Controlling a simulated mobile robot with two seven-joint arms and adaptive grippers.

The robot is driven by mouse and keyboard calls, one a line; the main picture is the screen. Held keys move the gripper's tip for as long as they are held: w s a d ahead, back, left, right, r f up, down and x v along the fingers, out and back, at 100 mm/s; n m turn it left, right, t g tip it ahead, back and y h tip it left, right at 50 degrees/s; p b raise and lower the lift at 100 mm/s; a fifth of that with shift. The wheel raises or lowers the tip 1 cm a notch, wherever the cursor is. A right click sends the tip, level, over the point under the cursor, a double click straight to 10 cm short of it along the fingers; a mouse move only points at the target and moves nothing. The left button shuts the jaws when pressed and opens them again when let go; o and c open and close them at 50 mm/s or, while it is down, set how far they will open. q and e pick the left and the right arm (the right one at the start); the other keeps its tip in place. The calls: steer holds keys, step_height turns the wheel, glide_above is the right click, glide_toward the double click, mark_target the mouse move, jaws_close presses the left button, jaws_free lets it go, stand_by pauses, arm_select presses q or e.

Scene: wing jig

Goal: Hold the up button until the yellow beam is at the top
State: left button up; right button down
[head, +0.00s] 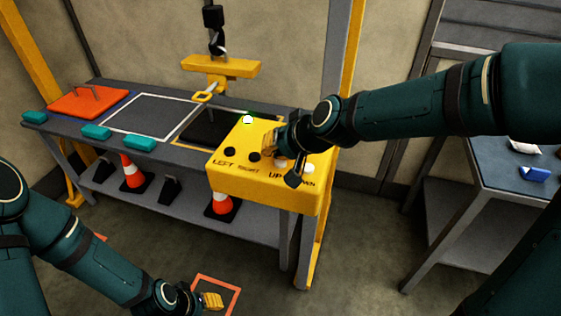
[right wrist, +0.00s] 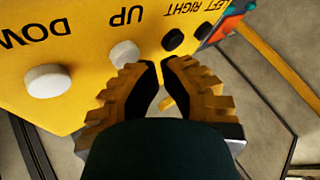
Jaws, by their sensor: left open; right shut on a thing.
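The yellow beam (head: 232,66) hangs level from a black hoist hook (head: 216,40) above the bench, with a yellow ring below it. The yellow control box (head: 262,198) carries black left and right buttons, the white up button (head: 281,168) and the white down button (head: 308,169). The up button also shows in the right wrist view (right wrist: 125,53). My right gripper (right wrist: 161,66) is shut, its tips close beside the up button; I cannot tell whether they touch it or what is between them. My left gripper (head: 214,300) is open, low over the floor.
A lamp (head: 247,120) glows on the box. The grey bench (head: 160,153) holds an orange panel (head: 88,101) and teal blocks (head: 97,132). Traffic cones (head: 132,172) stand on its lower shelf. Another table (head: 500,178) stands right.

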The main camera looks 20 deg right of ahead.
mark_target(275, 160)
steer(key=shift+f+b, duration=0.4)
steer(key=shift+b, duration=0.05)
stand_by(0.7)
steer(key=shift+r, duration=0.1)
stand_by(3.3)
steer(key=shift+r+p, duration=0.75)
steer(key=shift+p, duration=0.05)
step_height(275, 160, up, 5)
steer(key=p, duration=0.4)
steer(key=shift+r+p, duration=0.1)
steer(key=shift+p, duration=0.3)
stand_by(0.9)
